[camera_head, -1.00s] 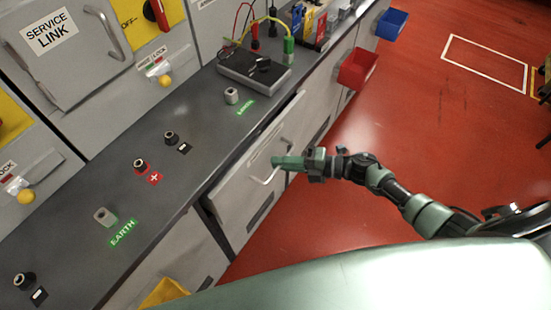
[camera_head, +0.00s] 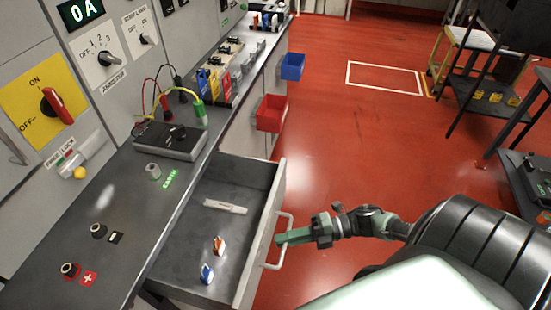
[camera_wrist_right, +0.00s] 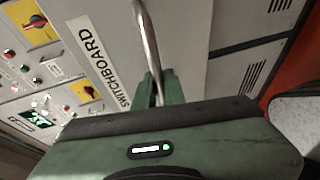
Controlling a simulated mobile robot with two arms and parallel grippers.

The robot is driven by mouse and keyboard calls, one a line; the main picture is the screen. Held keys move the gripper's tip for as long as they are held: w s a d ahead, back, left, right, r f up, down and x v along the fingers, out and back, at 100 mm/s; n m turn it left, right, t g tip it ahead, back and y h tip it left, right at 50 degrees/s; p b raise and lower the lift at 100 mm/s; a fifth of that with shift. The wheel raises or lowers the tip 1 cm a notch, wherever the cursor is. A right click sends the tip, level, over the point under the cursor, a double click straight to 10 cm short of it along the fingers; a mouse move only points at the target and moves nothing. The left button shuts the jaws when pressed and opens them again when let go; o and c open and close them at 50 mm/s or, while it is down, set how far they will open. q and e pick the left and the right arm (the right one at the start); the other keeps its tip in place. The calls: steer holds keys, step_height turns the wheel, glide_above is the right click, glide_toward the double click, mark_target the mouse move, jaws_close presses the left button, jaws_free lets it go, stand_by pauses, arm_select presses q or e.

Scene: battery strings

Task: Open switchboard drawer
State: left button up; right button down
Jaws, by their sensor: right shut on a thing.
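The switchboard drawer (camera_head: 230,180) stands pulled out from under the grey counter in the head view. Inside it lie a pale labelled strip (camera_head: 226,206), an orange-and-white item (camera_head: 218,245) and a blue-and-white item (camera_head: 206,273). My right gripper (camera_head: 284,238) is shut on the drawer's metal handle (camera_head: 287,222). The right wrist view shows the handle bar (camera_wrist_right: 148,40) running down to the green fingers (camera_wrist_right: 160,88), beside a label reading SWITCHBOARD (camera_wrist_right: 98,62). My left gripper is not in view.
The counter (camera_head: 95,205) carries a black meter box (camera_head: 172,140) with coloured leads, and several terminals. A red bin (camera_head: 271,113) and a blue bin (camera_head: 292,66) hang on the cabinet side.

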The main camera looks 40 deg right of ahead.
steer(key=shift+s+d, duration=0.1)
steer(key=shift+s, duration=0.05)
steer(key=c, duration=1.5)
jaws_free()
steer(key=shift+d, duration=0.1)
steer(key=b+v, duration=0.1)
steer(key=v, duration=0.6)
steer(key=shift+s+d, duration=0.15)
steer(key=shift+d, duration=0.15)
